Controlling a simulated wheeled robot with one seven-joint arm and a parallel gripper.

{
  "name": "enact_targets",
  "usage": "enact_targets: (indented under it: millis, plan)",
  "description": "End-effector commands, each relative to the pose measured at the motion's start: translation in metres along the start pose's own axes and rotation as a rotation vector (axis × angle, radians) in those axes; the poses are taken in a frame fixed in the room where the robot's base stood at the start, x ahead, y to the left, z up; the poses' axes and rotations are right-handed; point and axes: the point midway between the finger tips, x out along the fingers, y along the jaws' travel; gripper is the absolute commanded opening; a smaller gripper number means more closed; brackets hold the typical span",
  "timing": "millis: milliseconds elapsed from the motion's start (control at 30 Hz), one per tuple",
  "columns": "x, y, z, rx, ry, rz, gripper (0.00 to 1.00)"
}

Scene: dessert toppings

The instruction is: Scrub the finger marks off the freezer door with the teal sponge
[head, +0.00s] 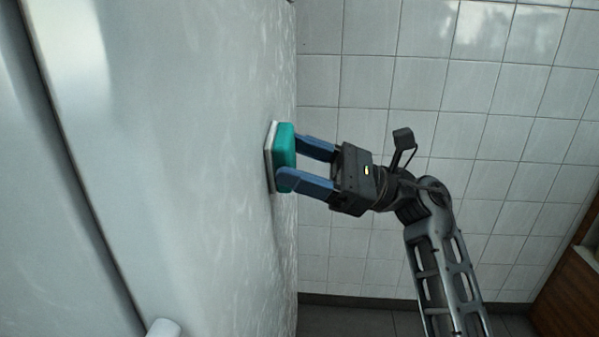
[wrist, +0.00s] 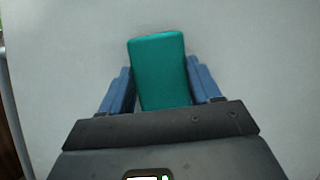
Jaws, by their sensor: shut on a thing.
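The teal sponge (head: 284,146) has a pale layer on its left face, and that face is at the freezer door's surface. My gripper (head: 290,160) is shut on the sponge, with blue fingers at its two sides. In the wrist view the sponge (wrist: 160,72) sits between the blue fingers of my gripper (wrist: 160,85), upright in the picture. The freezer door (head: 180,150) is a large pale panel on the left with faint whitish smudgy streaks over much of it. In the wrist view the door (wrist: 250,50) looks plain grey-white.
A dark vertical seam (head: 75,170) runs down the left part of the freezer. A white rounded piece (head: 163,328) shows at the bottom edge. A white tiled wall (head: 480,110) stands behind my arm. A brown wooden piece (head: 572,290) is at the lower right.

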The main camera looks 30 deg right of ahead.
Motion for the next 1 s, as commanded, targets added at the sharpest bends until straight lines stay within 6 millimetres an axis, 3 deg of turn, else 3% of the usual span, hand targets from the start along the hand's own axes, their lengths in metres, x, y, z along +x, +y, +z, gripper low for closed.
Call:
enact_targets:
  millis: [533,1000]
  plan:
    - [-0.006,-0.033,-0.012,0.0,0.0,0.0,0.34]
    - [-0.011,-0.036,-0.01,0.001,0.0,-0.001,0.34]
